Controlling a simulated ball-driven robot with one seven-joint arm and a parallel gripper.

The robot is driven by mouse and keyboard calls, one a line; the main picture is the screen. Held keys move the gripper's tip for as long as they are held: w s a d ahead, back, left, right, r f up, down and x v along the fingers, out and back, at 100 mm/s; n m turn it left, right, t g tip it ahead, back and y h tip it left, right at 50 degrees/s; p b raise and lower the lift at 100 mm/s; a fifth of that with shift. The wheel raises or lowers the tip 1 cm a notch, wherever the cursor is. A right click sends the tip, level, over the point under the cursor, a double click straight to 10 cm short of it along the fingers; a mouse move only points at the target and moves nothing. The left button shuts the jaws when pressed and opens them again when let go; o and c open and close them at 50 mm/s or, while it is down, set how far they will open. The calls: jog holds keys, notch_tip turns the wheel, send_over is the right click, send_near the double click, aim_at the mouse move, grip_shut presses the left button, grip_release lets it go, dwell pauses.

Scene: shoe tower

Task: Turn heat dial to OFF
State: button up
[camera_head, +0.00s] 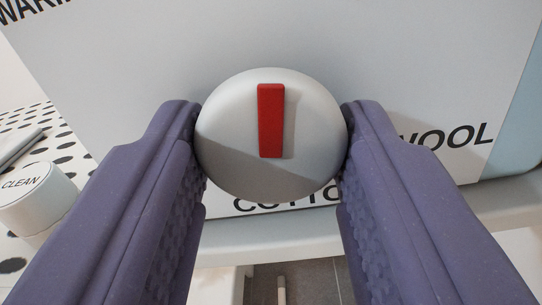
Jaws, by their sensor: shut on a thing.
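The heat dial (225,130) is a round white knob with a raised red bar on its face. The red bar (270,120) stands almost upright in the picture. My gripper (271,145) has its two purple fingers on the left and right sides of the dial, shut on it. The dial sits in front of a pale panel (420,70). Parts of the printed words "WOOL" (447,138) and "COTTON" (285,203) show at the lower right and below the dial. No "OFF" label is visible.
A white round container marked "CLEAN" (35,200) stands at the left, on a white surface with black spots (75,165). Part of another dark word shows at the top left of the panel. A pale ledge (440,222) runs below the panel, with grey floor (312,282) beneath.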

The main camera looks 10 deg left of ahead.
jog(key=shift+f+n+b, duration=0.15)
jog(key=shift+n+b, duration=0.2)
jog(key=shift+n, duration=0.65)
jog(key=o, duration=1)
jog(key=shift+c, duration=0.2)
jog(key=shift+s, duration=0.1)
jog(key=s+p, duration=0.2)
jog(key=s, duration=0.5)
jog(key=shift+s+d, duration=0.35)
